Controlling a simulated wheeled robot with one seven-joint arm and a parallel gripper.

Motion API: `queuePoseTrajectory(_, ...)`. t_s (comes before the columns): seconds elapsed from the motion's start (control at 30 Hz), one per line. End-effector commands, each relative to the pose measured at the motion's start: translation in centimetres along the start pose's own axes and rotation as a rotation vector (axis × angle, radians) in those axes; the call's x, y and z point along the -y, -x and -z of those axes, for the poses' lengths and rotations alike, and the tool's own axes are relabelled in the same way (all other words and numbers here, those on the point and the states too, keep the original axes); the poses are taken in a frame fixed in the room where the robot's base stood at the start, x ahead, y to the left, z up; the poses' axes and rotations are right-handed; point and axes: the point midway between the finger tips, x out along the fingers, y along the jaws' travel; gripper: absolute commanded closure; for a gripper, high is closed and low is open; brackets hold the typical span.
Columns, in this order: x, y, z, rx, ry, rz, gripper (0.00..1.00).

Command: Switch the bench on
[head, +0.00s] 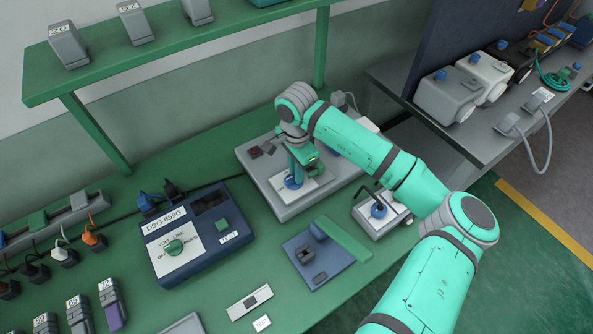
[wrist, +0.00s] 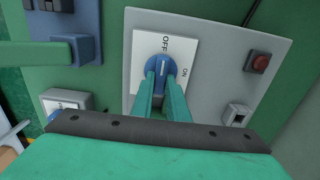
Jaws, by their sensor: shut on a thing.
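A grey panel (head: 262,172) on the green bench carries a white plate (wrist: 136,45) marked OFF and ON, with a blue rotary knob (wrist: 156,68) on it. The knob also shows in the head view (head: 292,183), partly hidden by my fingers. In the wrist view the knob's white mark points up, toward OFF; ON is to the right. My gripper (wrist: 162,84) is shut on the knob, one finger on each side. The panel also has a red button (wrist: 258,62) and a small light grey part (wrist: 237,115).
A blue box labelled DBG-659G (head: 205,255) with a green knob stands left. A blue fixture with a green bar (head: 345,240) and a small grey box with a blue knob (head: 368,224) stand close in front. A green shelf (head: 110,65) overhangs the back left.

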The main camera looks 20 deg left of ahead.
Motion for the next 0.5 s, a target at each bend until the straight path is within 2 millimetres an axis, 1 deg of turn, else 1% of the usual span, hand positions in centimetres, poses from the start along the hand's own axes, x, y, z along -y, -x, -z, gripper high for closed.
queuePoseTrajectory(0.27,-0.09,0.09,0.06,-0.002,-0.061,-0.001,1.00)
queuePoseTrajectory(0.5,-0.23,0.13,0.09,-0.003,-0.225,0.000,1.00)
